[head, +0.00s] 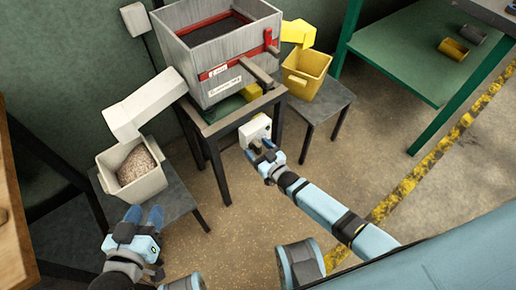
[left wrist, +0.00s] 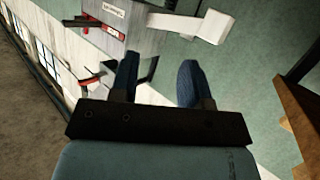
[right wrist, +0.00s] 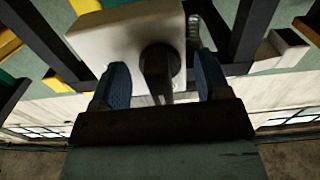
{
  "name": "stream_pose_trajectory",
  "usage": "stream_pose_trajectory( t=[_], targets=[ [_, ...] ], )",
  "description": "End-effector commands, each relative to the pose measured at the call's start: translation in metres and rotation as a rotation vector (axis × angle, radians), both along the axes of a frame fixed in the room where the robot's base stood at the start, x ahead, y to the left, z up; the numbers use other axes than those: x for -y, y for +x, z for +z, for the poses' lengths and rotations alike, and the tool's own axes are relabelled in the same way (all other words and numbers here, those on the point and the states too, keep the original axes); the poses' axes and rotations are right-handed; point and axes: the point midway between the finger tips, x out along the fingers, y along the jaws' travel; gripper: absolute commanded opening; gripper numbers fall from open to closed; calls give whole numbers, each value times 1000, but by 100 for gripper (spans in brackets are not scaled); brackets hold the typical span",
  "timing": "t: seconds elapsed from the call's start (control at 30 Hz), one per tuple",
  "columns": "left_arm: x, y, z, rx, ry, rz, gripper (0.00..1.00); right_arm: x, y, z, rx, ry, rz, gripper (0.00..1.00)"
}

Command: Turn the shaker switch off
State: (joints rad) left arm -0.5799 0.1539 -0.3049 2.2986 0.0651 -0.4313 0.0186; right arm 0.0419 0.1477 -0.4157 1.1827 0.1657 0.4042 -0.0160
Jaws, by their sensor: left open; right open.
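The shaker switch is a white box (head: 255,127) on the front of the shaker stand; it also fills the upper middle of the right wrist view (right wrist: 112,38). A dark knob with a downward lever (right wrist: 157,66) sits on its face. My right gripper (head: 262,148) is open at the switch, with its two blue fingers on either side of the knob in the right wrist view (right wrist: 159,82). I cannot tell whether they touch it. My left gripper (head: 143,214) is open and empty, low in front of the cream bin; its fingers also show in the left wrist view (left wrist: 158,75).
The grey shaker box (head: 217,50) with a red band stands on a dark stand. A cream bin (head: 142,190) of grain sits on a low table at left, under a white chute (head: 150,100). A yellow bin (head: 306,72) stands at right. Open floor lies in front.

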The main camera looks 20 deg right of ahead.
Motion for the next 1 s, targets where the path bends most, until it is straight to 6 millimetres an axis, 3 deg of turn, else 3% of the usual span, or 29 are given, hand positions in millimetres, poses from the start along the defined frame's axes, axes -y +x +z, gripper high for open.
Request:
stream_pose_trajectory(
  t=[0.23,0.7,1.0],
  targets=[
    [-1,0,2,-10,8,0,43,5,-13,0,-3,-1,0,70],
    [-18,-19,-30,-162,85,24,43,39,-106,1,-3,-1,0,70],
    [-17,-14,-27,-151,89,25,43,47,-129,1,0,0,0,70]
  ],
)
